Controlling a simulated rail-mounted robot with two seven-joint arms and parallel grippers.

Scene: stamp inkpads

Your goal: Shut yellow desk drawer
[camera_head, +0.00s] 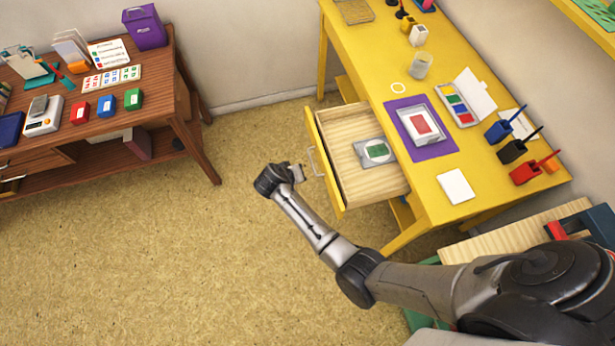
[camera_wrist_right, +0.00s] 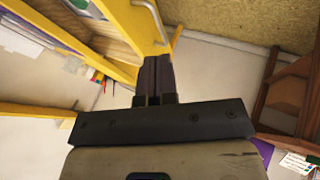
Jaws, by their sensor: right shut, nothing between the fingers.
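The yellow desk (camera_head: 440,190) stands at the right in the head view. Its drawer (camera_head: 352,185) is pulled out to the left, with a yellow front, a pale wood inside and a metal bar handle (camera_head: 315,162). A green pad in a clear case (camera_head: 376,151) lies in it. My right gripper (camera_head: 299,172) is just left of the drawer front, close to the handle. In the right wrist view the fingers (camera_wrist_right: 157,75) are together and empty, and the handle (camera_wrist_right: 150,12) and yellow drawer front (camera_wrist_right: 128,30) are just beyond their tips. Contact is unclear. My left gripper is out of view.
On the desk are a purple mat (camera_head: 436,150) with a red inkpad, a glass jar (camera_head: 420,65), an open paint box (camera_head: 466,98) and brush holders. A brown wooden desk (camera_head: 160,85) stands at the left. The floor (camera_head: 150,260) between is clear.

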